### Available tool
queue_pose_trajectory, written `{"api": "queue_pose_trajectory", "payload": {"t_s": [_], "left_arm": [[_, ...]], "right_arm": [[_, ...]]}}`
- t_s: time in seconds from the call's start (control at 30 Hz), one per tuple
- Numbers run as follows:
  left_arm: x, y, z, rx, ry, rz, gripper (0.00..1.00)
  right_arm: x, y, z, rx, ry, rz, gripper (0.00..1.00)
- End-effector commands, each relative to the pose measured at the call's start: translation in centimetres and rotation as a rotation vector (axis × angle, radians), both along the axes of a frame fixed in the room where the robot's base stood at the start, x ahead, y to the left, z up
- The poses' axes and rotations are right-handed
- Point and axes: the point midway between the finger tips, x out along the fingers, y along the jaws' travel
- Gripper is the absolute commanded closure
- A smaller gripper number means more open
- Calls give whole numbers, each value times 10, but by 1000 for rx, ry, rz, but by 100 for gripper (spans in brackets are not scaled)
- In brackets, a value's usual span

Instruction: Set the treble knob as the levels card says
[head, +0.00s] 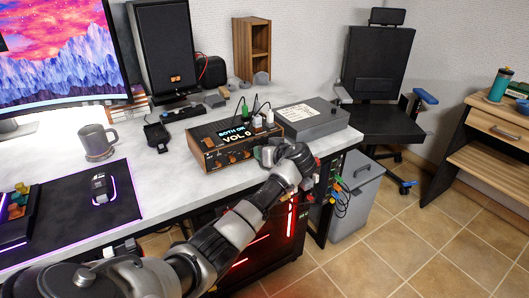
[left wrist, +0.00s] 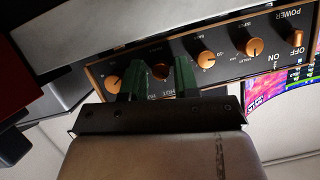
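The amplifier (head: 236,140) is a wood-sided box on the desk. Its front has copper knobs, one of them here (head: 232,158). In the left wrist view its front panel (left wrist: 228,55) is upside down, with knobs and a power switch (left wrist: 298,38). My left gripper (head: 262,153) is at the right part of that front. Its green fingers (left wrist: 161,82) are apart, one on each side of a copper knob (left wrist: 161,70); I cannot tell whether they touch it. The label there is partly hidden and unreadable. A screen (head: 236,133) reads "BOTH ON VOL 0". My right gripper is not in view.
A grey box (head: 318,122) with a white paper (head: 298,112) stands right of the amplifier; its writing is too small to read. Plugs and cables (head: 262,118) stand behind the screen. A mug (head: 97,142) and a mouse (head: 102,188) are on the left.

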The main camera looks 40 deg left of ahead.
Motion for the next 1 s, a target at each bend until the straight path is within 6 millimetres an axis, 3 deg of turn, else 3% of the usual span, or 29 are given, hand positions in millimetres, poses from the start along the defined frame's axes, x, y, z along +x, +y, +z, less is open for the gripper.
{"api": "queue_pose_trajectory", "payload": {"t_s": [0.33,0.7,1.0], "left_arm": [[-2,-8,3,-1,-1,-2,70],[-22,-71,29,-3,0,-3,70],[-30,-95,40,-1,0,0,70]], "right_arm": [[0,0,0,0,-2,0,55],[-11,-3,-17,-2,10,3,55],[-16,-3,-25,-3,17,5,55]]}}
